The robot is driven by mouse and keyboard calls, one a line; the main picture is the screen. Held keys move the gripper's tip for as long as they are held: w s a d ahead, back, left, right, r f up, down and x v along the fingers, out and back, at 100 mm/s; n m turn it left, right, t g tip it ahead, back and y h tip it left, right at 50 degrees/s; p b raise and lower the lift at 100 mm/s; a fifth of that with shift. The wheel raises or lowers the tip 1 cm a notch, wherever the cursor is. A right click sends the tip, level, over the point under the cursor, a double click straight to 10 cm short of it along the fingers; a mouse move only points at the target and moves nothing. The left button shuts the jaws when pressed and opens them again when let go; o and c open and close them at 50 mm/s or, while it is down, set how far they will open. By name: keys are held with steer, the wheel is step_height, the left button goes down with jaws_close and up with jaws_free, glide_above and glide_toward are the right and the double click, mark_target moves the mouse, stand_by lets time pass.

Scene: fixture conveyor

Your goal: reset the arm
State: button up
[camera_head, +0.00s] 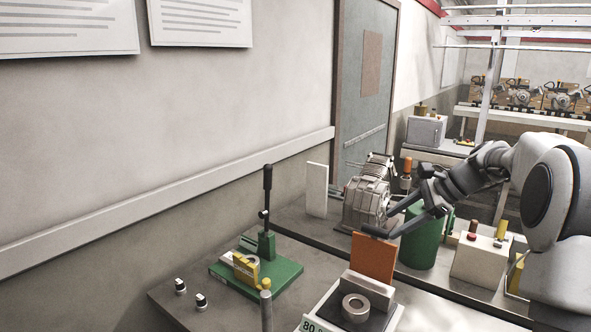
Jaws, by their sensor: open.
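My gripper (388,222) is at the end of my grey and white arm, which reaches in from the right. Its dark fingers are spread apart and point left, above the bench. The lower finger lies in front of a green cylinder and close above the top edge of an upright orange plate (372,258). I cannot tell whether it touches the plate. Nothing shows between the fingers.
A green fixture (291,268) with an upright black lever stands on the grey bench (165,296). A metal ring (355,306) sits on a block in front of the orange plate. A ribbed metal housing (364,203), the green cylinder (420,250) and a white button box (478,262) crowd the back.

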steer(key=s+a+r+n+h, duration=0.25)
steer(key=s+a+n, duration=0.35)
steer(key=s, duration=0.7)
steer(key=s+a+r+n+h, duration=0.1)
steer(key=s+a+n+h, duration=0.3)
steer(key=s+n, duration=0.55)
steer(key=s+f+n+t, duration=0.1)
steer(key=s+f+n, duration=0.1)
steer(key=s, duration=0.8)
steer(key=shift+s+d+f+h, duration=0.2)
steer(key=shift+f+h, duration=0.25)
steer(key=shift+f, duration=0.35)
steer(key=shift+s+f+n, duration=0.1)
steer(key=shift+n, duration=0.15)
steer(key=shift+c, duration=1.1)
steer(key=shift+d, duration=0.1)
steer(key=shift+d, duration=0.1)
